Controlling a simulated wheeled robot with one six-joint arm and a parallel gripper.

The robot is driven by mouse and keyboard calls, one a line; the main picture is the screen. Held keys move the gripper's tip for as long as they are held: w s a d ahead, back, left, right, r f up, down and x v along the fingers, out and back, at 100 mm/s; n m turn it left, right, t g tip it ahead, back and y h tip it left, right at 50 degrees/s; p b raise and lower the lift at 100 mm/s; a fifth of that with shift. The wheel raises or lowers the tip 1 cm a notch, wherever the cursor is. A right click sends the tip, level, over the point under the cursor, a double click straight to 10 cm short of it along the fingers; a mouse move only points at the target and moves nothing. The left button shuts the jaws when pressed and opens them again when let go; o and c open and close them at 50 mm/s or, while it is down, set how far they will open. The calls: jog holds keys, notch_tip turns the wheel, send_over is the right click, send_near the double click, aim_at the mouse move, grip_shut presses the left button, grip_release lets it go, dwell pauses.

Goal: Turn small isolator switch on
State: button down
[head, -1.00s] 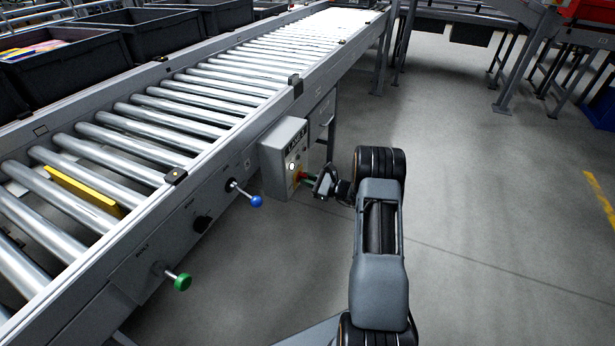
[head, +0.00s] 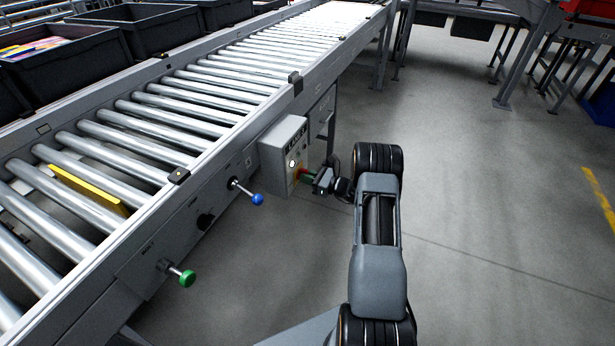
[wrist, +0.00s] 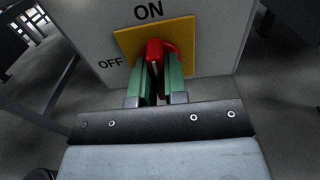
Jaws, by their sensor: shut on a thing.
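The small isolator switch is a red handle (wrist: 155,50) on a yellow plate (wrist: 186,35), with "ON" printed above and "OFF" at the left. The plate is on the side of a grey box (head: 283,138) on the conveyor's side. My gripper (wrist: 159,72) has its two green fingers closed around the red handle, one on each side. In the head view my gripper (head: 307,176) reaches the box from the right. The fingers hide part of the handle, so its exact angle is hard to tell.
The roller conveyor (head: 235,85) runs along the left. A blue knob (head: 257,199) and a green knob (head: 187,278) stick out from its side, left of my arm. Black bins (head: 65,60) stand behind it. The floor to the right (head: 480,200) is clear.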

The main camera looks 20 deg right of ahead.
jog(key=shift+d, duration=0.1)
jog(key=c, duration=1.2)
grip_release()
jog(key=shift+o, duration=0.2)
jog(key=p+v, duration=0.2)
jog(key=v, duration=1.1)
jog(key=shift+s+d, duration=0.25)
jog(key=shift+s, duration=0.1)
jog(key=s+a+r+n+g+h+p, duration=0.1)
jog(key=s+a+r+n+g+p, duration=0.1)
jog(key=a+r+n+g+p, duration=0.5)
jog(key=s+a+r+n+g+p, duration=0.15)
jog(key=a+r, duration=0.35)
jog(key=r, duration=0.6)
jog(key=s+a+r+n+g+h+p, duration=0.1)
jog(key=s+a+r+n+g+p, duration=0.2)
jog(key=a+r+n+p, duration=0.4)
jog(key=s+a+r+n+t+h+p, duration=0.1)
jog(key=s+r+n+h+p, duration=0.4)
jog(key=r, duration=0.5)
jog(key=s+a+r+n+t+h+p, duration=0.1)
jog(key=s+r+n+h+p, duration=0.4)
jog(key=r, duration=0.6)
jog(key=s+n, duration=0.2)
jog(key=s, duration=0.1)
jog(key=shift+s+a, duration=0.25)
jog(key=shift+a, duration=0.05)
